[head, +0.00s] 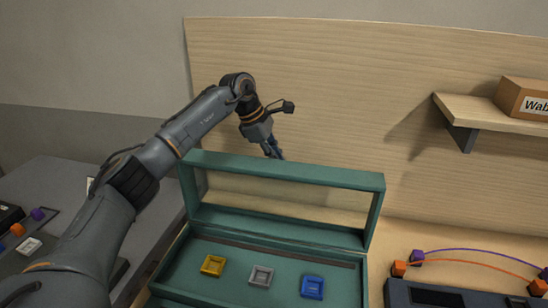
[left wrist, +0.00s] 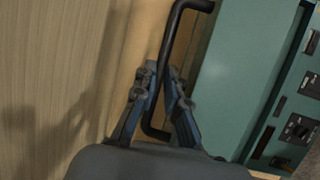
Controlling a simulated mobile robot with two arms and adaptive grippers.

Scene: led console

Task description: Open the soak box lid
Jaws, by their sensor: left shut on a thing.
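The teal soak box (head: 170,272) stands at the bottom centre of the head view. Its lid (head: 290,173), a teal frame around a clear window, stands raised and near upright at the back of the box. My left gripper (head: 273,150) is behind the lid's top edge, its fingertips partly hidden. In the left wrist view, the gripper (left wrist: 160,92) is shut on a black bar handle (left wrist: 168,55) beside the lid's teal face (left wrist: 238,75). My right gripper is not in view.
Yellow (head: 213,265), grey (head: 261,276) and blue (head: 312,287) square pieces lie inside the box. A dark console (head: 460,297) with orange and purple cables is at right. A wooden panel (head: 330,90) rises behind; a shelf (head: 490,112) holds a cardboard box (head: 522,97).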

